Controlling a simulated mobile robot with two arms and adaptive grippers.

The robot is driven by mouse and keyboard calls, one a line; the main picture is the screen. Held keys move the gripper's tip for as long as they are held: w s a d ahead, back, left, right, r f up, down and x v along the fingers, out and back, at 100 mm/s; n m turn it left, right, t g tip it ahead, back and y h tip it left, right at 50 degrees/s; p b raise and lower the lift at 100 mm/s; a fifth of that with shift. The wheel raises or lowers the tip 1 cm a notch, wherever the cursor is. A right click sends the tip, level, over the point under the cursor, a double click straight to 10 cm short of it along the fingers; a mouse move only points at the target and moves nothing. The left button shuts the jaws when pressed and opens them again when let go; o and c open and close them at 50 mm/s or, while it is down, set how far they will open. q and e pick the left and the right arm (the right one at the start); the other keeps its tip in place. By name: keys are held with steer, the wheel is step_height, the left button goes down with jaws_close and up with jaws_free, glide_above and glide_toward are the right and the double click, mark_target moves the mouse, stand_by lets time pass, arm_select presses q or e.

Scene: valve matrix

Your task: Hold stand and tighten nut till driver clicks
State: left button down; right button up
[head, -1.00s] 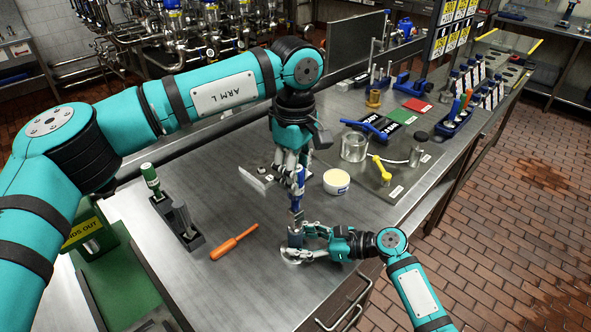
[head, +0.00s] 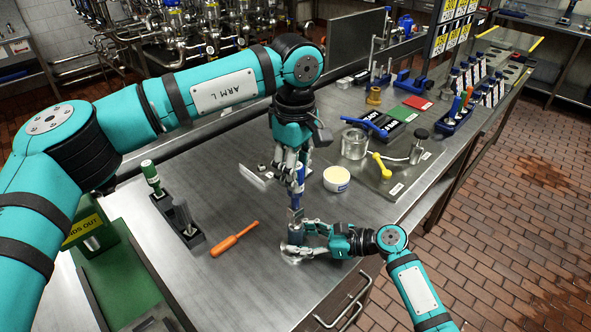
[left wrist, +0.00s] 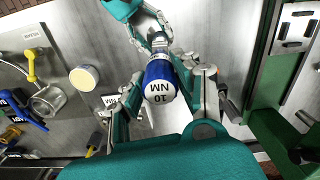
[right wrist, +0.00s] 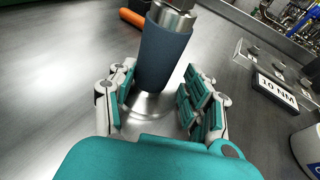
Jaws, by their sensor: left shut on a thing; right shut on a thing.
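My left gripper (head: 292,170) is shut around a blue driver (head: 298,180), held upright over the front part of the bench. In the left wrist view the driver's cap (left wrist: 160,90) reads "10 NM". Directly below it stands an upright stand with a dark blue sleeve (right wrist: 163,55) and a round metal foot (right wrist: 150,106) on the bench. My right gripper (head: 305,240) comes in low from the right and is shut on this stand, its fingers on either side. The driver's lower end meets the stand's top. The nut is hidden there, so I cannot see its seating.
An orange screwdriver (head: 234,240) lies left of the stand. A white tub (head: 336,179) is to the right, before a grey plate with a yellow-handled valve (head: 381,166). Bare bench lies between.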

arm_select(q)
steer(key=shift+f, duration=1.1)
stand_by(0.4)
steer(key=shift+m, duration=1.8)
steer(key=shift+m, duration=0.3)
steer(key=n, duration=0.3)
steer(key=shift+r, duration=3.05)
arm_select(e)
steer(key=o, duration=1)
steer(key=shift+c, duration=0.2)
